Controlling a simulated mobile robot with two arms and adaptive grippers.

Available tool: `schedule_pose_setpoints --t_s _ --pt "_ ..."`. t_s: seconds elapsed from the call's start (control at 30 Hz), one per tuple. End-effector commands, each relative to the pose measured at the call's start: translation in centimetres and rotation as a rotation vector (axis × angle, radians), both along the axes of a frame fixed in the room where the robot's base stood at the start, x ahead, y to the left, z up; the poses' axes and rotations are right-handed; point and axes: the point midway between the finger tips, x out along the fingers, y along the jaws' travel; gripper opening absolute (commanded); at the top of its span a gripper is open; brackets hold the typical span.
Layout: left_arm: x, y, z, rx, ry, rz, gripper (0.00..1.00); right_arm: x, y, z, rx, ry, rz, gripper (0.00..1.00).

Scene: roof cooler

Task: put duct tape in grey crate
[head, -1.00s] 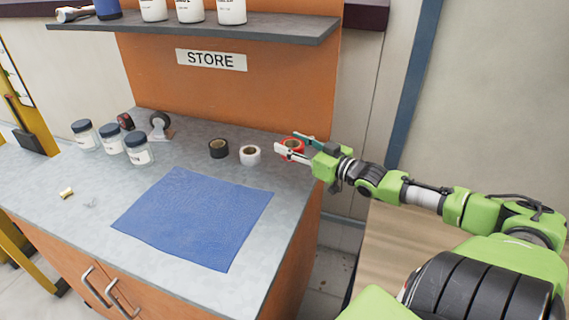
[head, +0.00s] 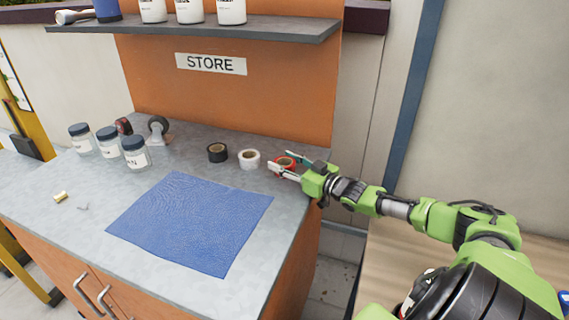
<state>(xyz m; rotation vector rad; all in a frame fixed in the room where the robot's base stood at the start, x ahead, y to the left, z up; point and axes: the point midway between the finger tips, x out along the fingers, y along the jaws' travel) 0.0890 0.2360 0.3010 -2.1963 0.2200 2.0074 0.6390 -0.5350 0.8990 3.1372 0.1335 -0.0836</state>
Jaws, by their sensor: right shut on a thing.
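My right gripper (head: 284,163) reaches in from the right, over the counter's right part. It is shut on a red roll of tape (head: 285,160), with a finger on either side of it; the fingers hide part of the roll. I cannot tell whether the roll touches the counter. A white roll (head: 249,159) stands just left of it, and a black roll (head: 217,152) further left. No label shows which is duct tape. No grey crate is in view. My left gripper is not in view.
The grey counter (head: 100,185) holds a blue mat (head: 190,222), several jars (head: 108,141), a tape dispenser (head: 158,130) and a small brass piece (head: 61,197). A shelf (head: 200,32) with bottles hangs above. A wooden surface (head: 400,255) lies at the right.

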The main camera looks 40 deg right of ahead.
Motion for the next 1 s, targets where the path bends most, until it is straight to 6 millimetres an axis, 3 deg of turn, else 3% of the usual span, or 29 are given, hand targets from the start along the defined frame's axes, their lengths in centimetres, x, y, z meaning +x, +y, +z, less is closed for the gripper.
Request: schedule_pose_setpoints --t_s 0.33,0.37,0.4,0.43,0.77,0.9,1.0 --pt "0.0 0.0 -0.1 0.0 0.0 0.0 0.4 0.0 0.0 -0.2 -0.001 -0.005 0.0 0.17" --pt "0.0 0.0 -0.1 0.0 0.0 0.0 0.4 0.0 0.0 -0.3 -0.001 -0.002 0.0 0.48" --pt "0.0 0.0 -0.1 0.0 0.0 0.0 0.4 0.0 0.0 -0.3 -0.001 -0.002 0.0 0.58" --pt "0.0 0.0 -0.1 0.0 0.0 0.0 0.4 0.0 0.0 -0.3 -0.001 -0.002 0.0 0.62" --pt "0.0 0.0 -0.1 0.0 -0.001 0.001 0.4 0.0 0.0 -0.3 -0.001 -0.002 0.0 0.62" --pt "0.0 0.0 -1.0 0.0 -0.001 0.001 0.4 0.0 0.0 -0.9 -0.001 -0.001 0.001 0.62" --pt "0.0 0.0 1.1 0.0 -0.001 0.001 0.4 -0.9 -0.1 0.0 0.0 0.002 0.0 0.62"
